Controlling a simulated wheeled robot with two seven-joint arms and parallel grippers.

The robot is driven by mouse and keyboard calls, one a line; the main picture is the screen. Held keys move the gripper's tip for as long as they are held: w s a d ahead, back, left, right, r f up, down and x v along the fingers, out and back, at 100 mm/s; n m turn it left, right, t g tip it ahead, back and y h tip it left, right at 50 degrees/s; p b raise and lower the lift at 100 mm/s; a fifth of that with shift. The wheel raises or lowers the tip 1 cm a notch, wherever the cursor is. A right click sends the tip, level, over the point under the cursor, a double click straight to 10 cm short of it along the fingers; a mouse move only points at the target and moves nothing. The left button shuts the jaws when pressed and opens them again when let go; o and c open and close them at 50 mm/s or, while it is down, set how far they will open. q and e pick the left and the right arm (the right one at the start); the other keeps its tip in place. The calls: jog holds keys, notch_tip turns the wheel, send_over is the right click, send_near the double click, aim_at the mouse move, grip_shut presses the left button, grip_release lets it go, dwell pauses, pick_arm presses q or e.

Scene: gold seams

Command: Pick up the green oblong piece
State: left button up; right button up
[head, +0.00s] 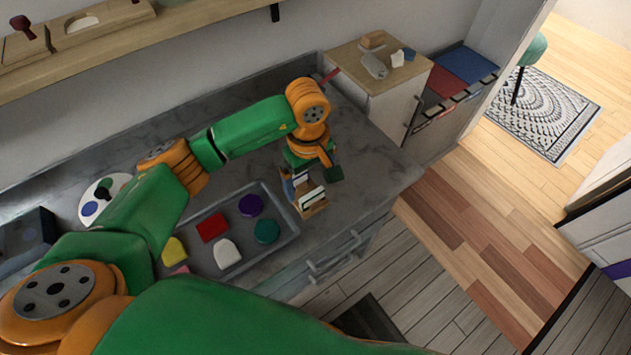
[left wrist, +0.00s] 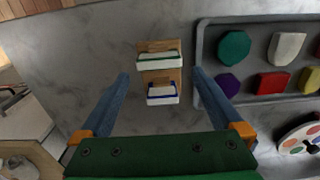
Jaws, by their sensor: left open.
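A wooden rack (left wrist: 172,77) holds two oblong pieces in separate slots. One has a white top and green edges (left wrist: 160,62); the other has a white top and blue edges (left wrist: 161,95). In the head view the rack (head: 318,208) stands on the counter beside the tray, and the green-edged piece (head: 311,198) is in its nearer slot. My left gripper (head: 315,172) is open above the rack. In the left wrist view its fingers (left wrist: 160,74) are spread on either side of the rack, with nothing between them gripped. My right gripper is not in view.
A grey tray (head: 285,222) holds several coloured shapes, including a teal octagon (head: 266,231), a purple one (head: 251,205) and a red block (head: 212,227). A round palette (head: 88,212) lies at the left. A wooden-topped cabinet (head: 345,55) stands behind. The counter right of the rack is clear.

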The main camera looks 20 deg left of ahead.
aim_at(312, 193)
pick_arm(q)
jog(key=f, duration=0.2)
jog(key=s+f+p, duration=0.1)
jog(key=shift+d+f, duration=0.35)
jog(key=shift+f, duration=0.05)
jog(key=shift+w+f, duration=0.3)
jog(key=shift+w, duration=0.05)
jog(key=shift+s+r, duration=0.1)
jog(key=c, duration=1.2)
jog(key=shift+c, duration=0.7)
